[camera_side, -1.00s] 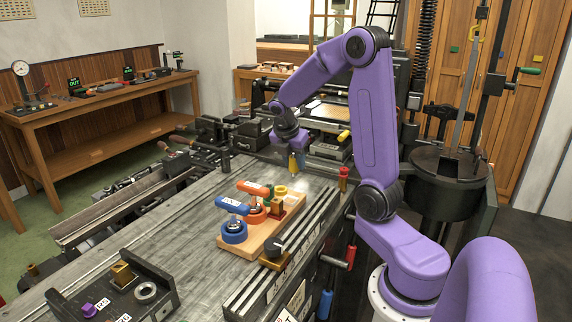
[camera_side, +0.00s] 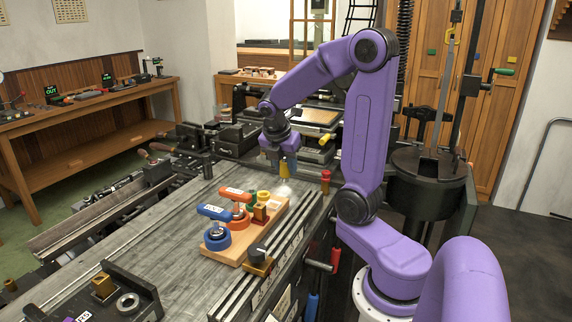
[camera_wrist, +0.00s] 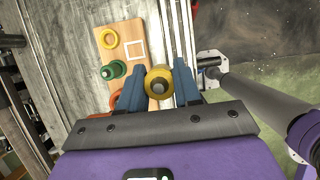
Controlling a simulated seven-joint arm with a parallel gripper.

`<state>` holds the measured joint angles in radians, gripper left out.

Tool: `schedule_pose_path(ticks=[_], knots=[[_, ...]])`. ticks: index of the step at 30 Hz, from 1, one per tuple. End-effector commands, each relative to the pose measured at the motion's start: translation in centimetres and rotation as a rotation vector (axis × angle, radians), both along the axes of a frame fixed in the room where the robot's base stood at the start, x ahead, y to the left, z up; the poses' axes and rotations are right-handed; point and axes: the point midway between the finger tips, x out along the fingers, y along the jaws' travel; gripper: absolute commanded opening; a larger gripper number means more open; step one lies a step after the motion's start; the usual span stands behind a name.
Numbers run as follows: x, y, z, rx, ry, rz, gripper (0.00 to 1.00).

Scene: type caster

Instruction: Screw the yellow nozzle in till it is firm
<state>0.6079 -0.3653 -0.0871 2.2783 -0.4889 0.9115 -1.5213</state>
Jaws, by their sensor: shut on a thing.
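My gripper (camera_side: 284,166) is shut on the yellow nozzle (camera_side: 284,171) and holds it above the far end of the wooden board, apart from it. In the wrist view the nozzle (camera_wrist: 158,82) sits between the two blue fingers, its grey tip facing the camera. The wooden board (camera_side: 225,254) carries a blue ring (camera_side: 217,240) with a blue-handled piece, an orange one (camera_side: 238,194) behind it, and green and yellow rings further back. In the wrist view a yellow ring (camera_wrist: 108,38), a green piece (camera_wrist: 114,70) and a white square outline (camera_wrist: 135,50) show on the board. I cannot make out a threaded seat for the nozzle.
A slotted metal rail (camera_side: 290,238) runs along the board's right side, with a dark knob on a brass base (camera_side: 258,258). A red-topped post (camera_side: 326,180) stands right of my gripper. A black fixture (camera_side: 127,300) stands at front left. The grey bench left of the board is clear.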

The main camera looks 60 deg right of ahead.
Motion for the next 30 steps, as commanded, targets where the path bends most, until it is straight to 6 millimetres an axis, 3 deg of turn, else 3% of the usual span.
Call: schedule_pose_path(ticks=[5,8,12,18,24,30], knots=[[2.9,2.6,0.2,0.001,-0.001,0.048,0.01],[5.5,5.4,0.3,0.001,0.001,0.093,0.01],[9.0,10.3,0.4,0.002,0.0,0.16,0.01],[12.6,18.0,0.3,0.003,0.0,0.25,0.01],[14.7,26.3,0.0,0.002,0.0,0.34,0.01],[15.2,34.7,-0.5,0.002,-0.001,0.424,0.01]])
